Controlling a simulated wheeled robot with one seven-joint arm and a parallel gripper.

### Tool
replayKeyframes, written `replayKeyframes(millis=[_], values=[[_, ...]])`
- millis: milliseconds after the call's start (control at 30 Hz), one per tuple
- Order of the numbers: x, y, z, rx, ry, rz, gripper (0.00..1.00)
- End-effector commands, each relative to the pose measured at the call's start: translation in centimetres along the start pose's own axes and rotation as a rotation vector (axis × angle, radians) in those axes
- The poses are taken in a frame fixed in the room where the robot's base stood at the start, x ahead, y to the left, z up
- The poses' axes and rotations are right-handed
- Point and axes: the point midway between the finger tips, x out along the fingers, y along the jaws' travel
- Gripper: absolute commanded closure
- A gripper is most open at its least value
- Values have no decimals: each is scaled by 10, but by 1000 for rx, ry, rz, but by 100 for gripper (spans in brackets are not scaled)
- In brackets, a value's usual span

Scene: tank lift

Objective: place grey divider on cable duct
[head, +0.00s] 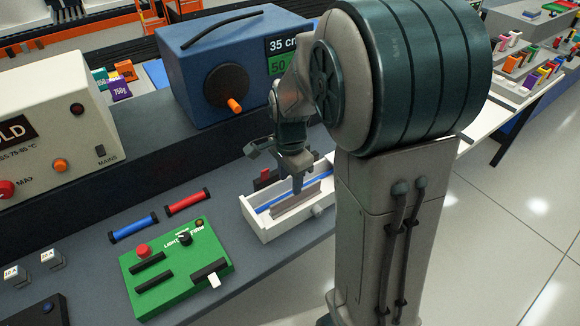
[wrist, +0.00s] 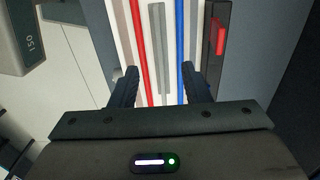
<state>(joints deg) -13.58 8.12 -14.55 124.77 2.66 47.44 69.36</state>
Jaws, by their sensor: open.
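The white cable duct (head: 262,228) is an open trough on the grey bench. In the wrist view the duct (wrist: 120,30) runs away from me, with a red cable (wrist: 138,45) and a blue cable (wrist: 180,45) along it. The grey divider (head: 298,202) stands lengthwise inside the duct. In the wrist view the divider (wrist: 157,45) is a narrow grey strip between the two cables, apart from both. My gripper (head: 298,186) is over the duct, pointing down. Its fingers (wrist: 160,72) are open on either side of the divider, with gaps to it.
A black part with a red lever (wrist: 220,36) is close to the right of the duct. A green control panel (head: 180,268) and red and blue rods (head: 184,202) lie to the left. A blue box with a crank (head: 222,60) stands behind.

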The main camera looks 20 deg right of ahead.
Motion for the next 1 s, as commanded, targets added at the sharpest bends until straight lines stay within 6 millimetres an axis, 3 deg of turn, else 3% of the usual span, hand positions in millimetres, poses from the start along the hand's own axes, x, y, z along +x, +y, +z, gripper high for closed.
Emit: replayKeyframes(millis=[100,300,433,700,1000], values=[[-22,-1,0,-1,1,-4,57],[-40,1,0,-6,-1,-3,57],[-51,12,3,-98,-4,-26,57],[-82,74,24,-648,57,-143,57],[-89,129,42,-1162,204,-178,57]])
